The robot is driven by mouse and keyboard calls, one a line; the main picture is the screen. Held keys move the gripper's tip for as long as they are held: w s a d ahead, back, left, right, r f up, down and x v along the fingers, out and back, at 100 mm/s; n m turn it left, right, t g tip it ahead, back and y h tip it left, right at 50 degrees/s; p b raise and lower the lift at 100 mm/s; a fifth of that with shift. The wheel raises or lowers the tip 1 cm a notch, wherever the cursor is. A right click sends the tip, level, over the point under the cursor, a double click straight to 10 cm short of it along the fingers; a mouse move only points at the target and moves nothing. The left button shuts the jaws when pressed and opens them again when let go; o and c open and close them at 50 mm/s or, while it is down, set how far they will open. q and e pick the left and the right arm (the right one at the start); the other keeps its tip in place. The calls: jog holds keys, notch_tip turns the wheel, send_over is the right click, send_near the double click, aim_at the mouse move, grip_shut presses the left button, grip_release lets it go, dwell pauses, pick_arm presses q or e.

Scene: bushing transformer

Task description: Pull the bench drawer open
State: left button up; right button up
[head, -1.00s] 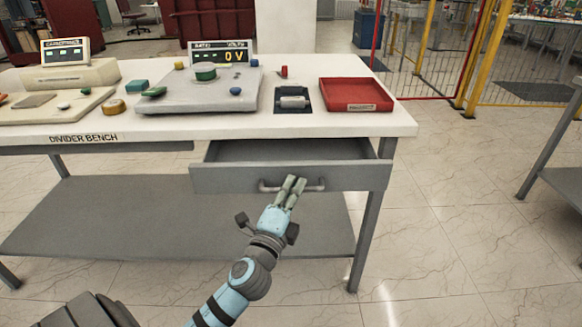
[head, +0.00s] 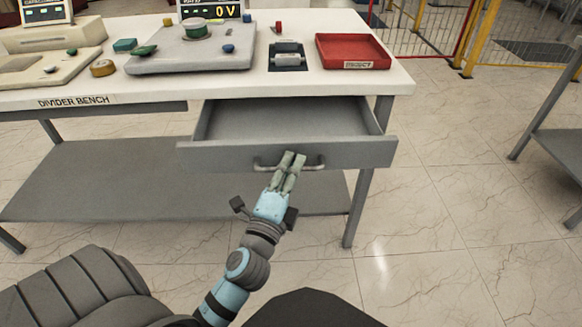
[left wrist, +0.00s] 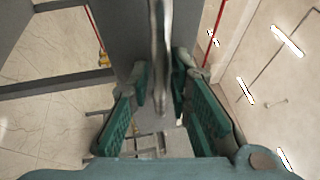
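The bench drawer (head: 225,156) is grey and stands partly open under the white bench top, with its empty inside showing. Its bar handle (head: 314,164) runs across the middle of the front. My left gripper (head: 293,160) is at the handle, with its green-grey fingers on the bar. My right gripper is not in view.
On the bench top (head: 290,85) are a red tray (head: 352,50), a grey instrument plate (head: 190,58) and small parts. A lower shelf (head: 120,180) lies under the bench. The floor to the right is clear, up to another table (head: 560,145).

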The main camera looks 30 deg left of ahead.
pick_arm(q)
jog(key=v, duration=0.7)
jog(key=shift+s, duration=0.2)
jog(key=shift+d, duration=0.1)
